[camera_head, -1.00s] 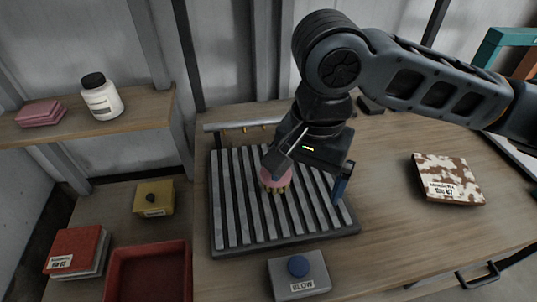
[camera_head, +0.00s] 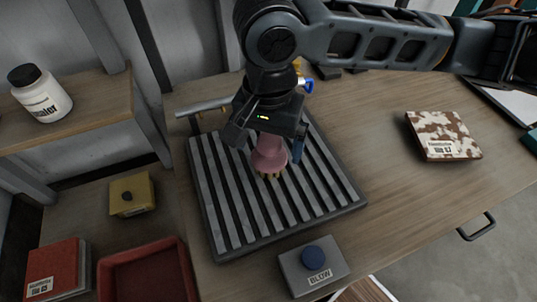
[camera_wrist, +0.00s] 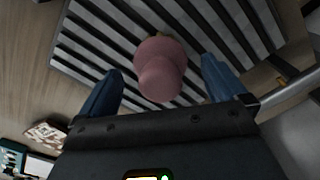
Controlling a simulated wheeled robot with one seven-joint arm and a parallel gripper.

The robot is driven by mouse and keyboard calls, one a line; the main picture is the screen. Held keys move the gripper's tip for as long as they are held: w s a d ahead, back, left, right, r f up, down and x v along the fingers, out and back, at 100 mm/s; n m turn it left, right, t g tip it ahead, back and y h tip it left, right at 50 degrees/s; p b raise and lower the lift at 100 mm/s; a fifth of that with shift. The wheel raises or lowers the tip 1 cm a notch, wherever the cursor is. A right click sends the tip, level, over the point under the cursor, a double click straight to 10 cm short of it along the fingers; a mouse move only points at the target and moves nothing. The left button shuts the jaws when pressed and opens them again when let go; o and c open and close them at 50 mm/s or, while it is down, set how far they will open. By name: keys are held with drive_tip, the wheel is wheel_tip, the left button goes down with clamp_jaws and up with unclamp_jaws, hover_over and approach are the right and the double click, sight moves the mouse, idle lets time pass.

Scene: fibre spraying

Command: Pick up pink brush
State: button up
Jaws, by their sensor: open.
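The pink brush (camera_head: 268,158) stands on the slatted grey rack (camera_head: 222,196), its bristles down on the slats. It also shows in the wrist view (camera_wrist: 161,68), between and beyond my two blue fingers. My gripper (camera_head: 268,146) is open above the brush, with one finger on each side of it. In the wrist view my gripper (camera_wrist: 162,82) has gaps between the brush and both fingers. The top of the brush is partly hidden by my gripper in the head view.
A grey box with a blue button marked BLOW (camera_head: 314,266) sits in front of the rack. A brown-and-white patterned packet (camera_head: 443,134) lies to the right. A red tray (camera_head: 150,278), yellow box (camera_head: 131,194) and white bottle (camera_head: 40,95) are at left. A metal bar (camera_head: 205,106) runs behind the rack.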

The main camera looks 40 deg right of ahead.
wheel_tip(320, 180, down, 2)
drive_tip(key=shift+f, duration=0.15)
drive_tip(key=c, duration=1.2)
